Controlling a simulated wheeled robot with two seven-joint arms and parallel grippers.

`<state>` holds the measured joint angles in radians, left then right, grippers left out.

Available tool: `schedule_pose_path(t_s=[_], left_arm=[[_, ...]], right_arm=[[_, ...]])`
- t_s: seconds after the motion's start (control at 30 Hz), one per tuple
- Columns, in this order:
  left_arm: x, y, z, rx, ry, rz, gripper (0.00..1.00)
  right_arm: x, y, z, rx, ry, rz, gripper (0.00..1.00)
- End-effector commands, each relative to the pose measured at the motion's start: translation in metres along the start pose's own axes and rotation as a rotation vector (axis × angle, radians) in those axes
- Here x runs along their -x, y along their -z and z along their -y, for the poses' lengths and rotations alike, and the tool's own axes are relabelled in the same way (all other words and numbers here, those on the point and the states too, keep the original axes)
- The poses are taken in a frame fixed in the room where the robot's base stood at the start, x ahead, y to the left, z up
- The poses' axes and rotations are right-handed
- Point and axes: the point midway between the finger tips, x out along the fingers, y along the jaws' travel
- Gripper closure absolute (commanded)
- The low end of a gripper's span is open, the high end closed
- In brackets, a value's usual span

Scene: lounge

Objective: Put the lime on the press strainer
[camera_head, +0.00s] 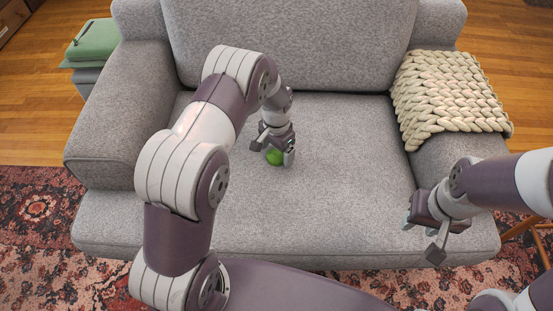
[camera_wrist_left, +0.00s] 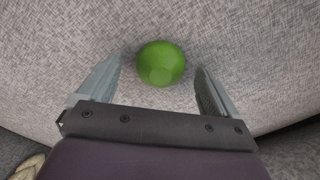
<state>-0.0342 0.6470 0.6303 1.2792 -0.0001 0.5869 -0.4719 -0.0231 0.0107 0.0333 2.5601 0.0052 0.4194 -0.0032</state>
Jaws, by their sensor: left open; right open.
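The green lime (camera_head: 274,156) lies on the seat of the grey sofa (camera_head: 345,180). In the left wrist view the lime (camera_wrist_left: 161,63) sits between and slightly beyond the fingertips, with a gap on each side. My left gripper (camera_head: 273,150) is open, pointing down at the lime from above; it also shows in the left wrist view (camera_wrist_left: 158,78). My right gripper (camera_head: 420,238) is open and empty over the front right of the sofa. I see no press strainer in either view.
A cream knitted blanket (camera_head: 450,95) drapes over the right armrest. A patterned rug (camera_head: 45,235) covers the floor in front. The seat right of the lime is clear.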

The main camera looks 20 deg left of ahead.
Motion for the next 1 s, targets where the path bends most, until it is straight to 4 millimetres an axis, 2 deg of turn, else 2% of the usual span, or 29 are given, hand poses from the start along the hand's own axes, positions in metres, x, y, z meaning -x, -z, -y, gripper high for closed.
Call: schedule_pose_path(t_s=[0.03, 0.07, 0.23, 0.27, 0.43, 0.5, 0.77, 0.87, 1.0], left_arm=[[-0.010, 0.000, 0.000, 0.000, 0.000, 0.000, 0.07], [-0.012, 0.000, 0.000, 0.000, 0.000, 0.000, 0.07], [-0.010, 0.001, 0.001, 0.001, 0.001, -0.002, 0.07], [-0.010, 0.001, 0.001, 0.001, 0.001, -0.002, 0.10], [-0.010, 0.000, 0.001, 0.001, 0.001, -0.002, 0.66], [-0.010, 0.001, 0.001, 0.001, 0.001, -0.002, 0.73], [-0.007, 0.001, 0.001, 0.001, 0.001, -0.002, 0.73], [0.004, 0.001, 0.001, 0.001, 0.002, -0.003, 0.73], [0.029, 0.001, 0.001, 0.001, 0.002, -0.004, 0.73]], right_arm=[[-0.006, -0.001, 0.000, 0.000, 0.000, 0.000, 0.57], [-0.006, -0.001, 0.000, 0.000, 0.000, 0.000, 0.57], [-0.004, 0.000, 0.000, 0.000, 0.000, 0.000, 0.57], [-0.004, 0.000, 0.000, 0.000, 0.000, 0.000, 0.57], [-0.004, 0.000, 0.000, 0.000, 0.000, 0.000, 0.57], [-0.004, 0.000, 0.000, 0.000, 0.000, 0.000, 0.57], [-0.002, 0.000, 0.000, 0.000, 0.000, 0.000, 0.57], [0.003, 0.000, 0.000, 0.000, 0.000, 0.000, 0.57], [0.015, 0.002, 0.000, 0.000, 0.000, 0.000, 0.57]])
